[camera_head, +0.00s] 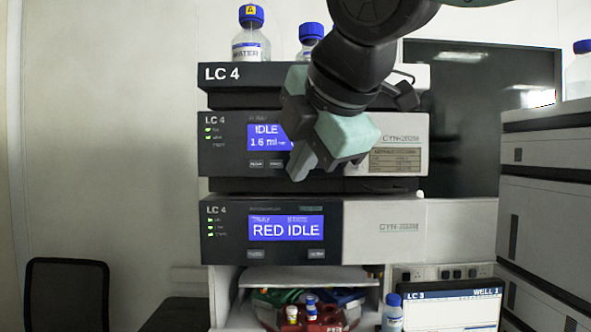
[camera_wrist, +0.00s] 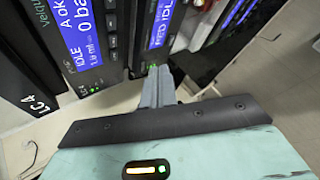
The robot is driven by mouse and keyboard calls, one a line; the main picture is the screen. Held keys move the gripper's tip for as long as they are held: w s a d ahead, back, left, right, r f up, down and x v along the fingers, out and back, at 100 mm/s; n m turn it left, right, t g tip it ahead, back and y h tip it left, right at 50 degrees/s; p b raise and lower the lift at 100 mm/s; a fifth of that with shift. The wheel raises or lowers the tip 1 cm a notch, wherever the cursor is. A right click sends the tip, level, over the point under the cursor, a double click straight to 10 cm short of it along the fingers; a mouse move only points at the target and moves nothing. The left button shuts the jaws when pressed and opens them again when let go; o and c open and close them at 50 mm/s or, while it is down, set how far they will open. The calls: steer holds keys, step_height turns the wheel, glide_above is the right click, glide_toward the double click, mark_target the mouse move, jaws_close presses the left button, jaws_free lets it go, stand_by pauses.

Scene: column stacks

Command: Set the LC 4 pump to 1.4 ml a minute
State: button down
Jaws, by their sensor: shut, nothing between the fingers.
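The LC 4 pump (camera_head: 222,150) is the upper dark-fronted module in the stack in the head view. Its blue display (camera_head: 266,137) reads IDLE and 1.6 ml, with the right part hidden behind my gripper (camera_head: 308,160). Two small keys (camera_head: 264,163) show below the display. In the wrist view the pump display (camera_wrist: 80,32) is tilted and cut off at the top, with a column of dark keys (camera_wrist: 111,30) beside it. My gripper (camera_wrist: 158,75) is shut and empty, its fingers pointing at the stack front. I cannot tell whether the tips touch it.
Below the pump, another LC 4 module (camera_head: 225,247) shows RED IDLE. Bottles (camera_head: 250,40) stand on the top tray (camera_head: 235,76). A LC 3 screen (camera_head: 450,309) and another stack (camera_head: 545,190) stand right.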

steer(key=shift+w, duration=0.15)
steer(key=w+p, duration=0.3)
steer(key=w, duration=0.5)
steer(key=shift+w+d, duration=0.15)
steer(key=shift+w, duration=0.15)
stand_by(1.9)
steer(key=shift+w, duration=0.4)
steer(key=shift+w+p, duration=0.4)
steer(key=shift+p, duration=0.1)
stand_by(0.5)
steer(key=shift+s, duration=0.1)
steer(key=shift+s+b, duration=0.3)
steer(key=shift+s, duration=0.4)
